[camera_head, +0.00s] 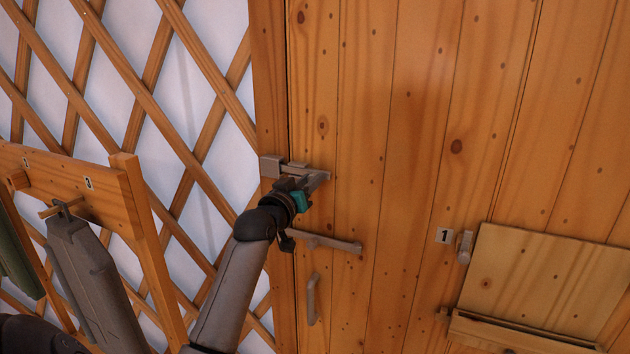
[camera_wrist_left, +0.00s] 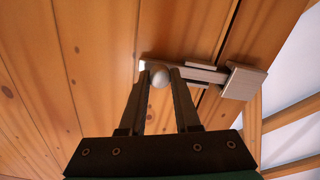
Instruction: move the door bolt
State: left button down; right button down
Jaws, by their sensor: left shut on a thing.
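The grey metal door bolt (camera_head: 318,176) sits on the wooden door near its left edge. Its keeper block (camera_head: 270,166) is on the door frame to the left. In the left wrist view the bolt bar (camera_wrist_left: 205,74) runs toward the keeper block (camera_wrist_left: 243,82) and seems to reach it. The bolt's round pale knob (camera_wrist_left: 159,77) lies between the fingers of my left gripper (camera_wrist_left: 158,84), which is shut on it. In the head view my left gripper (camera_head: 304,184) is at the bolt and hides part of it. My right gripper is not in view.
A lever handle (camera_head: 330,243) and a pull handle (camera_head: 312,300) are on the door below the bolt. A wooden rack (camera_head: 95,185) with hanging items stands at left before the lattice wall (camera_head: 150,80). A folded panel (camera_head: 545,283) is at right.

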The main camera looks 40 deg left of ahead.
pick_arm(q)
jog(key=c, duration=0.6)
grip_release()
jog(key=shift+s+a, duration=0.15)
jog(key=shift+a, duration=0.1)
jog(key=shift+d, duration=0.1)
jog(key=b+v, duration=0.1)
jog(key=v, duration=1.4)
jog(key=shift+d+b, duration=0.15)
jog(key=shift+b, duration=0.2)
